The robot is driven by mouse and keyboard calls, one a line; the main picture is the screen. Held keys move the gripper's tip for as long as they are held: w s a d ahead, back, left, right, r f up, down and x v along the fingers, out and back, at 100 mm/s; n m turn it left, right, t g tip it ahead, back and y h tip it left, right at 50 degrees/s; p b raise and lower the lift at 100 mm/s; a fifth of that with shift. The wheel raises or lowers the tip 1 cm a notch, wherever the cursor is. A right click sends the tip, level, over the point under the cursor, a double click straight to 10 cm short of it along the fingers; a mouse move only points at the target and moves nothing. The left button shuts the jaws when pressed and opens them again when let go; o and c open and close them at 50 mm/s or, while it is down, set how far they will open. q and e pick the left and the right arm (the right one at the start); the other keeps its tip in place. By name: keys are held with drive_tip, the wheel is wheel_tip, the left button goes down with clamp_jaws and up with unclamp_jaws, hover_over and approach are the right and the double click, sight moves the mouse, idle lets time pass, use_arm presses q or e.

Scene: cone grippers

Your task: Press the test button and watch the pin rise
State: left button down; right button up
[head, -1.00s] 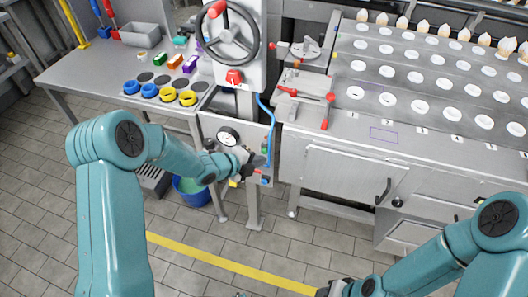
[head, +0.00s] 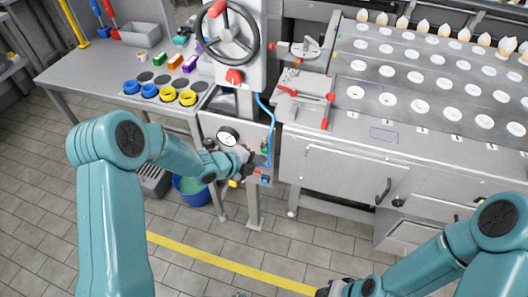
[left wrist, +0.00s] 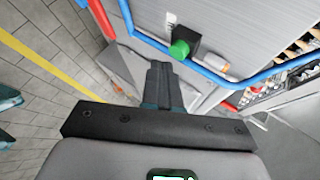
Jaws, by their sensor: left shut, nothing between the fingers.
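A green round button on a dark base (left wrist: 179,49) shows in the left wrist view on a grey panel. It is taken to be the test button. My left gripper (left wrist: 159,66) is shut and empty, its fingertips just below and left of the button in the picture, apart from it there. In the head view my left gripper (head: 257,161) is at the panel (head: 210,124) below the handwheel, right of a round gauge (head: 228,136). I cannot make out the pin. My right gripper (head: 326,291) is only partly in view at the bottom edge, its fingers unclear.
A blue hose (head: 271,120) runs down beside the panel; red and blue pipes (left wrist: 200,68) pass near my left fingers. A handwheel (head: 230,35) is above, a blue bucket (head: 192,190) below. The mould table (head: 350,135) stands to the right. The floor in front is open.

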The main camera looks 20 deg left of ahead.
use_arm(q)
drive_tip(key=shift+w, duration=0.35)
drive_tip(key=shift+w, duration=0.5)
idle(1.6)
idle(0.5)
drive_tip(key=shift+s+b, duration=0.9)
